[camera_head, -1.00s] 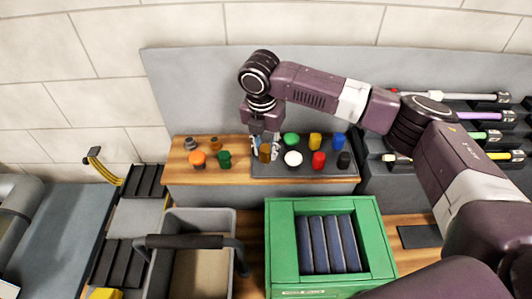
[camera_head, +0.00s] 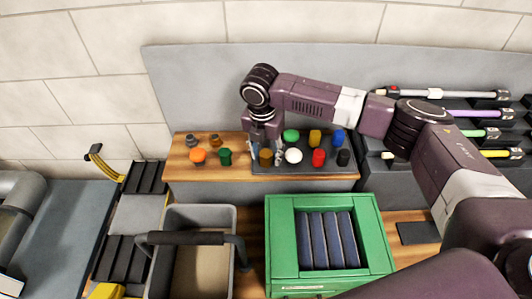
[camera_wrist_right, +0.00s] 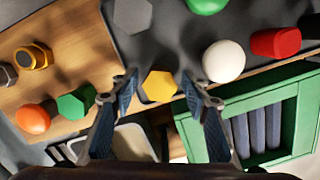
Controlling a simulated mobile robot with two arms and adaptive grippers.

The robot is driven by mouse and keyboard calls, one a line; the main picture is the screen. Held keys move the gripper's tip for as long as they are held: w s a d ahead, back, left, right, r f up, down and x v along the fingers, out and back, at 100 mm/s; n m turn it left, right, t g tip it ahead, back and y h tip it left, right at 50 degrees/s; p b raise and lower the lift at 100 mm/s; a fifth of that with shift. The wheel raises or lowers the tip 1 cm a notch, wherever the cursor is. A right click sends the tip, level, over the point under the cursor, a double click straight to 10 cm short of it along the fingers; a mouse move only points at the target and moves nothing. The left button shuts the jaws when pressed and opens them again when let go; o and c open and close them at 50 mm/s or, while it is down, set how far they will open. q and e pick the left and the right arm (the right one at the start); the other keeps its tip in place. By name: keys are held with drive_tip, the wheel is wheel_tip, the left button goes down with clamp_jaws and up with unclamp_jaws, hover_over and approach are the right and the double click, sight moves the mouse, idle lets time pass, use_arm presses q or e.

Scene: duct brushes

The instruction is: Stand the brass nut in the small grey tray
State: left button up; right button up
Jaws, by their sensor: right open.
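The brass nut (camera_head: 265,157), a gold hexagonal piece, stands upright at the front left corner of the small grey tray (camera_head: 300,169). In the right wrist view the brass nut (camera_wrist_right: 159,86) shows its hexagonal top between the fingers. My right gripper (camera_head: 264,151) is low around it from above. In the right wrist view its fingers (camera_wrist_right: 160,85) are spread, with gaps on both sides of the nut. The nut's base is hard to see. My left gripper is not in view.
The tray also holds green, yellow, blue, white, red and black pieces, and a grey hexagonal piece (camera_wrist_right: 132,15). On the wood to the left are an orange knob (camera_head: 198,156), a green knob (camera_head: 225,156) and two nut-like pieces. A green box (camera_head: 281,250) stands in front.

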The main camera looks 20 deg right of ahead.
sight(264, 157)
drive_tip(key=shift+r, duration=0.15)
wheel_tip(264, 157, up, 12)
drive_tip(key=s+b, duration=0.1)
drive_tip(key=b, duration=0.3)
drive_tip(key=shift+a, duration=0.45)
drive_tip(key=shift+s, duration=0.1)
